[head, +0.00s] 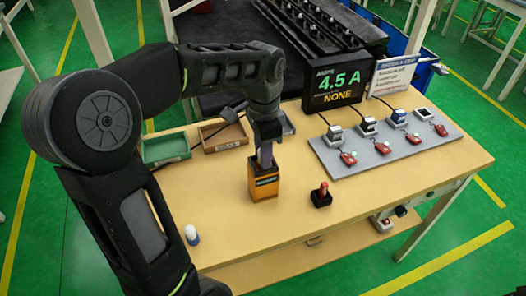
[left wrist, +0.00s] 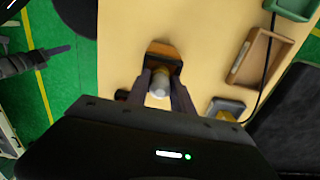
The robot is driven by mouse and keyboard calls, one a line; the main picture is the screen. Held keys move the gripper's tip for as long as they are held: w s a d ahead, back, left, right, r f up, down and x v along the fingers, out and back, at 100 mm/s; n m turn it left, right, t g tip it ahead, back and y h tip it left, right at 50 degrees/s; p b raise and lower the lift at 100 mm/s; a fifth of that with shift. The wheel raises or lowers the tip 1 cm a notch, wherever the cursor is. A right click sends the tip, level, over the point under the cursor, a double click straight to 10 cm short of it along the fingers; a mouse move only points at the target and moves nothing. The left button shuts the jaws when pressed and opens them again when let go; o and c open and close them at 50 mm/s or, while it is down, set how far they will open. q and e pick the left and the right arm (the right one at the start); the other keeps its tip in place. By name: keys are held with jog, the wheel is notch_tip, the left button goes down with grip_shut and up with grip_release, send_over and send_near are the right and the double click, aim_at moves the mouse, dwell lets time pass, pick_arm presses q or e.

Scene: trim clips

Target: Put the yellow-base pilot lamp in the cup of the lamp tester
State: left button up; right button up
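The lamp tester looks to be the orange and black box (head: 264,184) in the middle of the table; it also shows in the left wrist view (left wrist: 165,50). My left gripper (head: 265,158) points down right over its top. In the left wrist view its fingers (left wrist: 160,84) close on both sides of a pale grey-white, rounded lamp (left wrist: 158,79). The lamp's base is hidden, so I cannot see its colour or tell whether it sits in the cup.
A white and blue piece (head: 191,235) stands near the left front edge. A red-topped black block (head: 321,196) stands right of the tester. Green (head: 165,148) and brown (head: 224,135) trays lie behind. A grey board (head: 385,146) with several clips and a display (head: 337,90) are right.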

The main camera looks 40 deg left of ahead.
pick_arm(q)
jog(key=o, duration=0.4)
jog(key=shift+r, duration=0.45)
notch_tip(320, 180, up, 7)
jog(key=shift+f, duration=0.2)
notch_tip(320, 180, up, 5)
jog(key=p, duration=0.4)
jog(key=shift+p, duration=0.3)
jog(key=shift+f, duration=0.1)
